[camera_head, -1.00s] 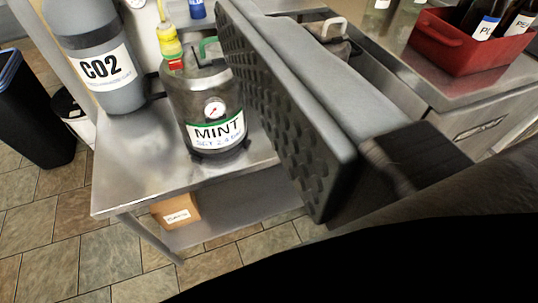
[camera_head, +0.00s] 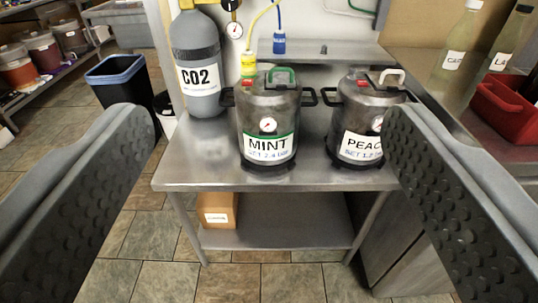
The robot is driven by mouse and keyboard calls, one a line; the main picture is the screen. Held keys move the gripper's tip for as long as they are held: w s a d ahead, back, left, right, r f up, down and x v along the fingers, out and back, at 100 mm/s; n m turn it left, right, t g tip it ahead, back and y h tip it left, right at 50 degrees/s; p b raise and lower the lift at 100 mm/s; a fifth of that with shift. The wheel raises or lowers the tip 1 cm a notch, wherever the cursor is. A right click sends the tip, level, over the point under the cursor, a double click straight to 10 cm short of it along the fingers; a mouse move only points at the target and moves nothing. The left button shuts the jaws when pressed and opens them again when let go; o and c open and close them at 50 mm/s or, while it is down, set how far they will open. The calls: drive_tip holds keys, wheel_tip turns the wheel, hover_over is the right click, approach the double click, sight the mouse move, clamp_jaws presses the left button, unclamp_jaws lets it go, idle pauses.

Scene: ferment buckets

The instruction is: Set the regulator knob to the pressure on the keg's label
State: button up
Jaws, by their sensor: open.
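My gripper (camera_head: 268,200) is open and empty, its two dark padded fingers at the left and right edges of the view. Ahead between them stands the MINT keg (camera_head: 268,100), a grey pot with a green handle and a small dial; its label (camera_head: 268,148) reads "MINT" with smaller print like "SET 2.4 bar". The PEACH keg (camera_head: 362,105) stands to its right, its label partly hidden by the right finger, with small print like "SET 1.2". The CO2 cylinder (camera_head: 195,60) stands at the left.
The steel table (camera_head: 210,165) carries the kegs, with a box (camera_head: 217,209) on its lower shelf. Yellow (camera_head: 248,64) and blue (camera_head: 279,42) hose connectors hang behind the kegs. A black bin (camera_head: 118,82) stands left. A red crate (camera_head: 508,106) and bottles stand right.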

sight(229, 3)
drive_tip(key=shift+c, duration=0.5)
drive_tip(key=shift+c, duration=0.8)
drive_tip(key=w+a+r+n+y, duration=0.1)
drive_tip(key=w+a+r, duration=0.1)
drive_tip(key=w, duration=1.1)
drive_tip(key=w+a+r, duration=0.2)
drive_tip(key=w+a, duration=0.1)
drive_tip(key=w, duration=1)
drive_tip(key=w+a+f+h, duration=0.15)
drive_tip(key=w+f, duration=0.25)
drive_tip(key=w, duration=0.5)
drive_tip(key=w+a+f, duration=0.3)
drive_tip(key=w+f, duration=0.1)
drive_tip(key=w, duration=0.4)
drive_tip(key=w+a+f, duration=0.2)
drive_tip(key=w+f, duration=0.1)
drive_tip(key=w, duration=0.6)
drive_tip(key=shift+t, duration=0.3)
drive_tip(key=w, duration=1.1)
drive_tip(key=w+d, duration=0.1)
drive_tip(key=w, duration=0.5)
drive_tip(key=shift+f, duration=0.2)
